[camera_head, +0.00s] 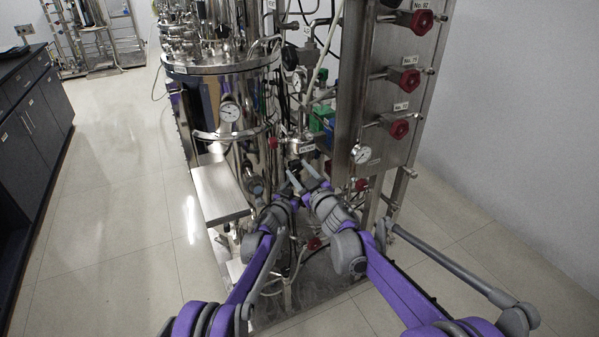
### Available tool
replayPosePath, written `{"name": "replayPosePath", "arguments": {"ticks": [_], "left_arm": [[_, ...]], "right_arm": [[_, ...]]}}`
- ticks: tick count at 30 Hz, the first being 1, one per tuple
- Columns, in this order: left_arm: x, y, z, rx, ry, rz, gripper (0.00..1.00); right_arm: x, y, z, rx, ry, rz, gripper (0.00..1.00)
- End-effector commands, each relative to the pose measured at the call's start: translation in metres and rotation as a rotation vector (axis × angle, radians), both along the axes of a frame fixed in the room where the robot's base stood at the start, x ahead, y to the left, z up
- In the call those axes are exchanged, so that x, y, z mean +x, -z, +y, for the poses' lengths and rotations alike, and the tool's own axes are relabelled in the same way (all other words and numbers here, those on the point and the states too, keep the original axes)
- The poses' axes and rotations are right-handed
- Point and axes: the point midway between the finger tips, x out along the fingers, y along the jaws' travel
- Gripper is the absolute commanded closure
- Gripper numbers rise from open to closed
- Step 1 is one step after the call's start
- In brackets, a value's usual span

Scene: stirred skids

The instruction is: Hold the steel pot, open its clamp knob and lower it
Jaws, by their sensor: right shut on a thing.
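Both my grippers are close together at the pipework between the large steel vessel (243,150) and the steel valve panel (385,60). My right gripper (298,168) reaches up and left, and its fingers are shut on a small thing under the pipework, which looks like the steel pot. The fingers and clutter hide most of this pot, and I cannot make out its clamp knob. My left gripper (285,190) is just left of the right one, pointing up at the same spot. Its fingertips blend into the pipes, so I cannot tell whether they are open.
Red valve handles (400,128) stick out from the panel. A gauge (361,154) sits at its lower edge, another gauge (230,112) on the vessel. A steel step (218,192) stands left of my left arm. Dark cabinets (38,115) line the left; the floor between is free.

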Motion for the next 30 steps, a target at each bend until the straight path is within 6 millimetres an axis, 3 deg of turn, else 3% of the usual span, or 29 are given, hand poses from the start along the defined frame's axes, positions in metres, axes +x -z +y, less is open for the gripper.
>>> {"name": "replayPosePath", "arguments": {"ticks": [7, 8, 12, 23, 30], "left_arm": [[0.000, -0.002, -0.001, -0.002, 0.002, -0.001, 1.00], [0.000, -0.002, -0.001, -0.002, 0.002, -0.001, 1.00], [0.000, -0.002, -0.001, -0.002, 0.002, -0.001, 1.00], [0.000, -0.002, -0.001, -0.002, 0.002, -0.001, 1.00], [0.000, -0.002, -0.001, -0.002, 0.002, -0.001, 1.00]], "right_arm": [[0.000, 0.001, 0.000, -0.002, 0.002, 0.001, 1.00], [0.000, 0.001, -0.001, -0.002, 0.002, 0.001, 0.44], [0.000, 0.000, 0.000, -0.001, 0.002, 0.001, 0.19], [-0.003, 0.000, -0.002, 0.001, 0.001, 0.001, 0.18], [-0.038, 0.000, -0.020, 0.000, 0.003, 0.001, 0.18]]}}
